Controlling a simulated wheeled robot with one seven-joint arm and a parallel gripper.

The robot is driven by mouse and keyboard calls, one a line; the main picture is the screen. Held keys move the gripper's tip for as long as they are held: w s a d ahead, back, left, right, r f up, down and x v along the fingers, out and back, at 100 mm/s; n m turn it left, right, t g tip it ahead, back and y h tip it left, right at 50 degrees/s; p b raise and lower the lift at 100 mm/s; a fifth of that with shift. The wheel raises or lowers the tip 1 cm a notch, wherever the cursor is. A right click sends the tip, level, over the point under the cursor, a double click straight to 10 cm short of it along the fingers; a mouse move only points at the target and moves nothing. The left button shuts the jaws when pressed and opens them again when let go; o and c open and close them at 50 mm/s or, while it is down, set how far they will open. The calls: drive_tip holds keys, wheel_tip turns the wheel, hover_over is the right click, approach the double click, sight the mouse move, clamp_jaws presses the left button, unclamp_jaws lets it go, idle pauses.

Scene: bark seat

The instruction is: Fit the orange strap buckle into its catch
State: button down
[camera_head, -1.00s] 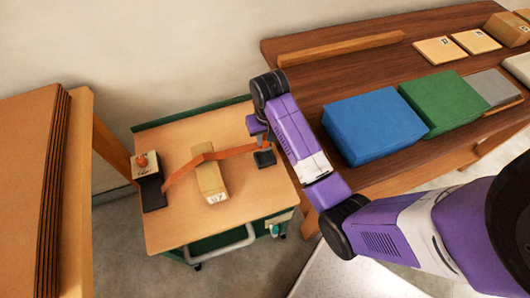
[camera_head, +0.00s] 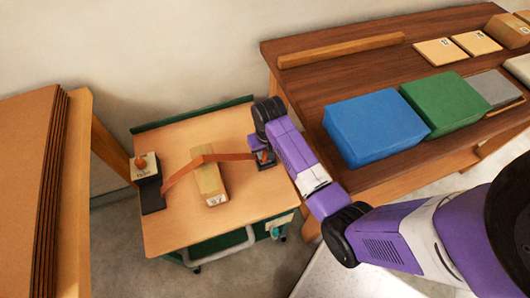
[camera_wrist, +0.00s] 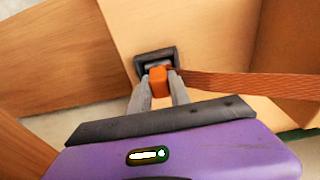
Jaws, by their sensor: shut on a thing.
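The orange strap (camera_head: 225,157) runs from a black anchor plate on the left, over a cardboard box, to my gripper (camera_head: 264,152). In the wrist view my gripper (camera_wrist: 158,90) is shut on the orange buckle (camera_wrist: 159,82), a finger on each side. The black catch (camera_head: 266,163) sits on the trolley's right side. In the wrist view the catch (camera_wrist: 141,65) is a dark square frame right at the buckle's front, with a grey piece showing inside it. I cannot tell how deep the buckle sits in it. The strap (camera_wrist: 240,85) leaves the buckle to the right.
The cardboard box (camera_head: 210,184) stands mid-trolley under the strap. The anchor plate (camera_head: 152,197) carries a small box with an orange knob (camera_head: 140,163). The trolley top (camera_head: 185,230) is clear in front. A brown bench (camera_head: 300,75) with blue and green blocks stands close on the right.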

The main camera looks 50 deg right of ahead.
drive_tip(key=shift+f, duration=0.25)
drive_tip(key=c, duration=1.2)
unclamp_jaws()
wheel_tip(320, 180, up, 12)
drive_tip(key=s+r+p, duration=0.1)
drive_tip(key=s+a+f+n+t+h, duration=0.1)
drive_tip(key=s+a+f+n+t, duration=0.15)
drive_tip(key=s+a, duration=0.35)
drive_tip(key=s+a+f+n+t, duration=0.1)
drive_tip(key=s+a+f+t, duration=0.25)
drive_tip(key=a, duration=0.45)
drive_tip(key=s+a+r+n+t+y, duration=0.1)
drive_tip(key=s+a+r+t, duration=0.2)
drive_tip(key=s+r, duration=0.4)
drive_tip(key=s+a+r+n+t, duration=0.2)
drive_tip(key=s+r, duration=0.5)
drive_tip(key=r, duration=0.7)
drive_tip(key=a+t, duration=0.1)
drive_tip(key=t, duration=0.1)
drive_tip(key=shift+s+a+r+t+y, duration=0.25)
drive_tip(key=shift+a+r+t+y, duration=0.05)
drive_tip(key=shift+r+t+y, duration=0.1)
